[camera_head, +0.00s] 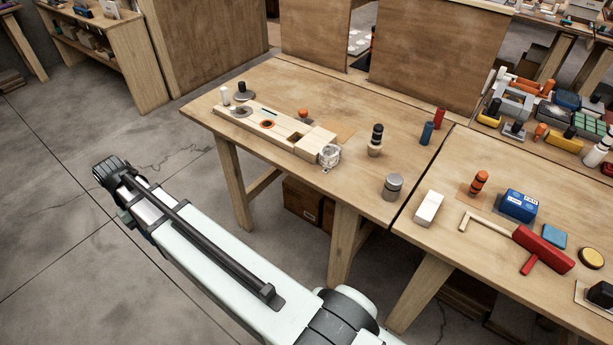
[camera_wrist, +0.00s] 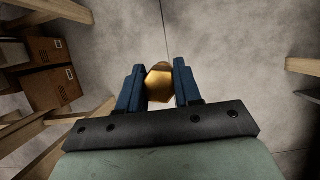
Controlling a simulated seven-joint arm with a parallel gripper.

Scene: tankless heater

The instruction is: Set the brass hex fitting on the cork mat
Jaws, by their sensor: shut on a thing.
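My gripper (camera_wrist: 159,85) shows in the wrist view with its two blue fingers closed on the brass hex fitting (camera_wrist: 158,83). The fitting's six-sided golden face points toward the camera, and bare concrete floor lies behind it. In the head view my arm reaches out over the floor to the left of the tables; the fingers and the fitting cannot be made out there. A flat tan square (camera_head: 343,133) lies on the left table behind the wooden block and looks like the cork mat, though its material is hard to tell. Nothing tall stands on its visible part.
The left table (camera_head: 290,85) carries a long wooden block (camera_head: 275,128), a glass jar (camera_head: 329,156), a dark-topped peg (camera_head: 376,140) and a grey cylinder (camera_head: 392,187). Cardboard boxes (camera_wrist: 50,75) sit beneath a table.

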